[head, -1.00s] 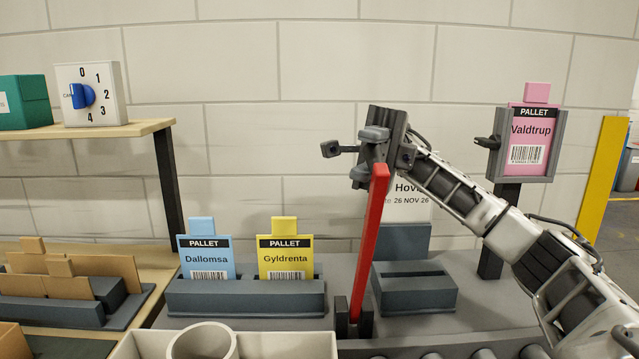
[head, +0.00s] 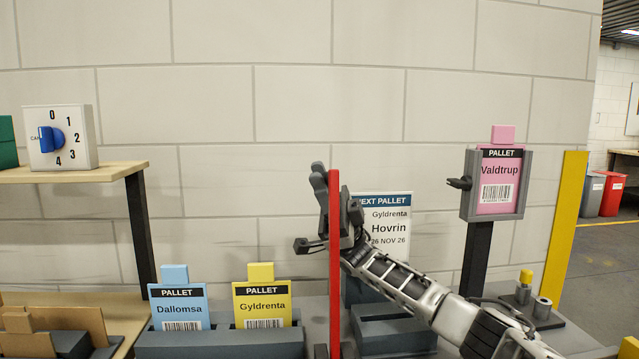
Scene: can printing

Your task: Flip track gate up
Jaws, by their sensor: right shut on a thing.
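The track gate is a long red bar (head: 335,262) that stands upright in the middle of the head view. Its lower end runs down near the bottom edge of the picture, where its base is mostly cut off. My right gripper (head: 330,215) is at the upper part of the bar, partly behind it, and is shut on it. My right arm reaches in from the lower right. My left gripper is out of view.
A blue card (head: 178,306) and a yellow card (head: 262,303) stand in a grey holder (head: 220,345) at left. A pink card (head: 500,180) sits in a post-mounted frame. A sign (head: 390,228) is behind my arm. A dial box (head: 60,138) stands on the shelf.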

